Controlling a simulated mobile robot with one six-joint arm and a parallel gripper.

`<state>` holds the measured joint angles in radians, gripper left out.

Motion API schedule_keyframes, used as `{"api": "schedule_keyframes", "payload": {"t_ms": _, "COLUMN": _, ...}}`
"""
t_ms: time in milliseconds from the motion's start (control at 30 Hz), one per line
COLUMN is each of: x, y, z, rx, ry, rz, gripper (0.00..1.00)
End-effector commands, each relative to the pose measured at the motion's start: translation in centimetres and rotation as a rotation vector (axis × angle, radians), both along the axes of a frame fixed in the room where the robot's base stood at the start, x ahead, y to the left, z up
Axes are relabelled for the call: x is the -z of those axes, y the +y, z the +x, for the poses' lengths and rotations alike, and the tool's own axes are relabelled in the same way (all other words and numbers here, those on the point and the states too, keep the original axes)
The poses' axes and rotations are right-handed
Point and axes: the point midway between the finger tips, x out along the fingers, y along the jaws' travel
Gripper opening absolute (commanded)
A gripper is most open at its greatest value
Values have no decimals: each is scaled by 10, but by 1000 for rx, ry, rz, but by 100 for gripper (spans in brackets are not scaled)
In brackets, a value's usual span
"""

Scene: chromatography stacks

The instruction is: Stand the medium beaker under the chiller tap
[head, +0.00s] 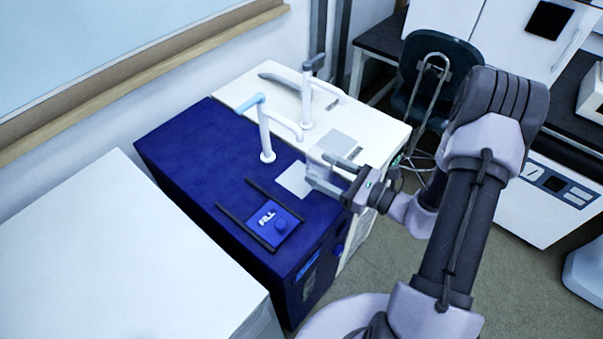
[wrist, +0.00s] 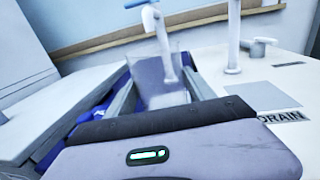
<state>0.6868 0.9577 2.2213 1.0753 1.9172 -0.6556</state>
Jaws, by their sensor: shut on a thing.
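My gripper (head: 321,172) is shut on a clear beaker (head: 323,162), held above the right edge of the blue cabinet, beside the white one. In the wrist view the faint, see-through beaker (wrist: 153,72) is between the two fingers (wrist: 160,96). A white tap (head: 267,130) with a light blue handle stands on the blue cabinet (head: 190,150); its spout reaches right, towards a grey pad (head: 295,180). In the wrist view this tap (wrist: 163,45) shows behind and through the beaker. I cannot tell whether the beaker's base touches the pad.
A second tap (head: 306,98) with a dark handle stands on the white cabinet (head: 272,89), with another grey pad (head: 342,141) and a DRAIN label (wrist: 282,117). Two dark rails flank a blue panel (head: 270,224) with a knob. A white surface (head: 110,250) lies left.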

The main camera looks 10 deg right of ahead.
Motion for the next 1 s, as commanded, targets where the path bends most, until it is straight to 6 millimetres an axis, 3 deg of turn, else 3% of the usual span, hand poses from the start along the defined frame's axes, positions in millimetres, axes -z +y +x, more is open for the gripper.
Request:
{"api": "schedule_keyframes", "payload": {"t_ms": 100, "x": 2, "y": 23, "z": 23, "rx": -5, "ry": -2, "rz": -1, "gripper": 13}}
{"api": "schedule_keyframes", "payload": {"t_ms": 267, "x": 1, "y": 39, "z": 41, "rx": -1, "ry": -1, "rz": 0, "gripper": 13}}
{"api": "schedule_keyframes", "payload": {"t_ms": 367, "x": 10, "y": 41, "z": 44, "rx": 1, "ry": 0, "rz": 1, "gripper": 13}}
{"api": "schedule_keyframes", "payload": {"t_ms": 500, "x": 38, "y": 41, "z": 43, "rx": 1, "ry": 1, "rz": 1, "gripper": 13}}
{"api": "schedule_keyframes", "payload": {"t_ms": 867, "x": 40, "y": 40, "z": 43, "rx": 1, "ry": -1, "rz": 1, "gripper": 13}}
{"api": "schedule_keyframes", "payload": {"t_ms": 900, "x": 38, "y": 41, "z": 43, "rx": 1, "ry": 0, "rz": 0, "gripper": 71}}
{"api": "schedule_keyframes", "payload": {"t_ms": 1000, "x": 38, "y": 41, "z": 43, "rx": 1, "ry": 0, "rz": 0, "gripper": 85}}
